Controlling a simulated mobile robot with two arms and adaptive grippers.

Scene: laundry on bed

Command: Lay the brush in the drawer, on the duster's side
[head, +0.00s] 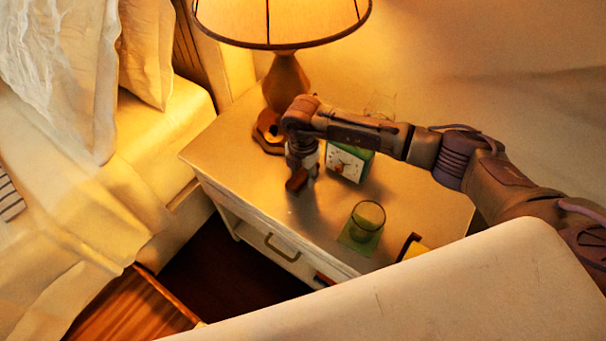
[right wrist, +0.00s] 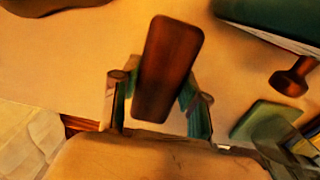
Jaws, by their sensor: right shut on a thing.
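My right gripper (head: 301,176) is over the nightstand top, fingers pointing down. It is shut on the brush (head: 296,182), a dark brown wooden piece. In the right wrist view the brush (right wrist: 168,68) sits between the two fingers of the gripper (right wrist: 158,100), its flat back facing the camera. Its bristles are hidden. The drawer (head: 265,247) is in the pale nightstand's front, with a metal handle; its inside does not show. I cannot make out the duster. My left gripper does not show.
A brown-and-yellow item (head: 412,247) lies at the right edge. The bed (head: 160,120) is at left. The top's left part is clear.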

